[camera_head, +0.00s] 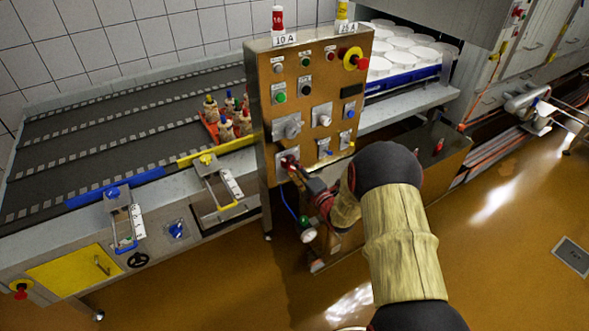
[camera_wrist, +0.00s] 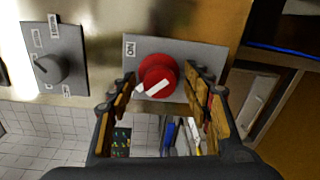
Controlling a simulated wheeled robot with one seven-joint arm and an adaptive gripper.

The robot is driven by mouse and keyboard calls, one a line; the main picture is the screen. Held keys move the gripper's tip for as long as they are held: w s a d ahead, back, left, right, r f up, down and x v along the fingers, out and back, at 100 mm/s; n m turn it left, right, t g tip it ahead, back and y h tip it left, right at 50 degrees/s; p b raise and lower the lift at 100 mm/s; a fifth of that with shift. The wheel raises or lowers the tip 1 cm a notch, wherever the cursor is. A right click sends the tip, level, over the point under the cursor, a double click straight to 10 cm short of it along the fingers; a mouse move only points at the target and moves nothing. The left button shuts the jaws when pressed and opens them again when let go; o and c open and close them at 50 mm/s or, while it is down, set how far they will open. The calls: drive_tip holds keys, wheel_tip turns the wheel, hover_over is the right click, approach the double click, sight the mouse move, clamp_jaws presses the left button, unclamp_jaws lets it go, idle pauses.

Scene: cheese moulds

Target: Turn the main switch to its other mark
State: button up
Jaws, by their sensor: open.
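The main switch is a red round knob with a white pointer bar (camera_wrist: 157,74) on a grey plate, in the middle of the wrist view. The plate carries an "ON" mark at its left end; the other mark is not visible. The white bar lies slanted. In the head view the red knob (camera_head: 288,161) shows low on the metal control panel (camera_head: 262,100), partly covered by my gripper (camera_head: 300,172). In the wrist view my gripper (camera_wrist: 163,90) is open, with one finger on each side of the knob. I cannot tell whether the fingers touch it.
A grey rotary knob (camera_wrist: 50,68) on a labelled plate sits beside the switch in the wrist view. More buttons and an emergency stop (camera_head: 354,59) fill the panel above. A conveyor (camera_head: 120,130) lies left. A blue cable (camera_head: 288,203) hangs below the panel.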

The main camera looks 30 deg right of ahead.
drive_tip(key=shift+s, duration=0.1)
drive_tip(key=s, duration=1.1)
drive_tip(key=shift+s+d+r, duration=0.2)
drive_tip(key=shift+s+r, duration=0.05)
drive_tip(key=shift+s, duration=0.15)
